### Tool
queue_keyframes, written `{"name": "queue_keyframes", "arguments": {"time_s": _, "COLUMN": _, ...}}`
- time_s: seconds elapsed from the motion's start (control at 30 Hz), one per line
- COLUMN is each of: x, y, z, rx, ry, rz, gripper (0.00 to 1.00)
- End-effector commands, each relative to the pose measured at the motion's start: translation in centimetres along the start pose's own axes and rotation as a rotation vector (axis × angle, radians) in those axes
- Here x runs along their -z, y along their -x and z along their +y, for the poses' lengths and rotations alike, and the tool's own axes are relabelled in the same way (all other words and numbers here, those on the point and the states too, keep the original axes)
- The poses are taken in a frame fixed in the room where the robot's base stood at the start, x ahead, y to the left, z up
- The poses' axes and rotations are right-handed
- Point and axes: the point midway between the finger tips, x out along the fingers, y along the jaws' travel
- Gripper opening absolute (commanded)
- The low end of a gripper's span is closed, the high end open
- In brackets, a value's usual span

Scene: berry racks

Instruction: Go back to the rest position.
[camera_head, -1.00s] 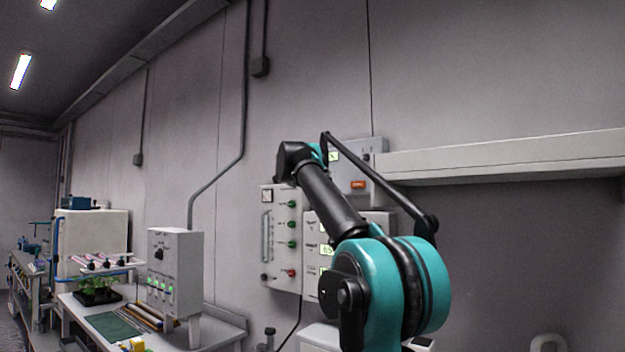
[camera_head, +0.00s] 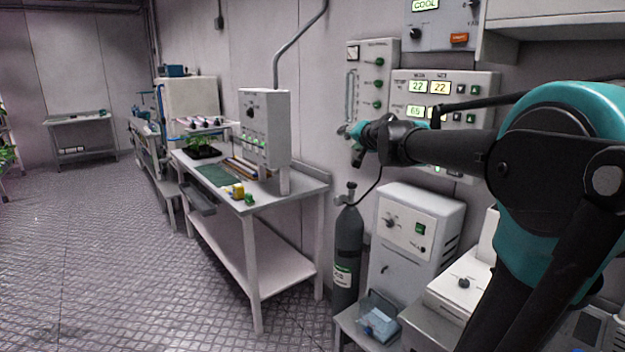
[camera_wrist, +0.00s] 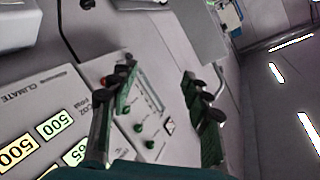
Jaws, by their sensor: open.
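My gripper (camera_head: 351,140) is at the end of my teal and black arm, raised in front of the wall in the head view. In the wrist view its two dark green fingers stand apart with nothing between them (camera_wrist: 165,95). Behind the fingers is a wall panel with green knobs (camera_wrist: 150,128); the head view shows this panel (camera_head: 386,60) just above my gripper. Whether the gripper touches anything is hard to tell, but no contact shows.
A climate display panel (camera_head: 455,84) is partly behind my arm. A gas cylinder (camera_head: 347,250) and a grey cabinet (camera_head: 425,215) stand below. A workbench (camera_head: 262,198) with a control box (camera_head: 264,125) is to the left. The floor (camera_head: 110,260) at left is clear.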

Motion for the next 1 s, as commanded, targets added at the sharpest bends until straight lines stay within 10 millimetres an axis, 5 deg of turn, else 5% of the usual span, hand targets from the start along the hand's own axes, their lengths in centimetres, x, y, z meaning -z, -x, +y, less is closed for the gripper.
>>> {"name": "queue_keyframes", "arguments": {"time_s": 0.2, "x": -12.4, "y": 3.7, "z": 8.3, "rx": -0.101, "ry": 0.183, "rz": -0.234, "gripper": 0.49}}
{"name": "queue_keyframes", "arguments": {"time_s": 0.37, "x": -20.3, "y": 7.9, "z": 14.8, "rx": -0.2, "ry": 0.297, "rz": -0.394, "gripper": 0.49}}
{"name": "queue_keyframes", "arguments": {"time_s": 0.6, "x": -30.4, "y": 16.2, "z": 24.6, "rx": -0.378, "ry": 0.432, "rz": -0.619, "gripper": 0.49}}
{"name": "queue_keyframes", "arguments": {"time_s": 0.8, "x": -35.4, "y": 22.5, "z": 30.3, "rx": -0.503, "ry": 0.497, "rz": -0.746, "gripper": 0.49}}
{"name": "queue_keyframes", "arguments": {"time_s": 1.0, "x": -37.0, "y": 24.8, "z": 32.2, "rx": -0.552, "ry": 0.517, "rz": -0.792, "gripper": 0.49}}
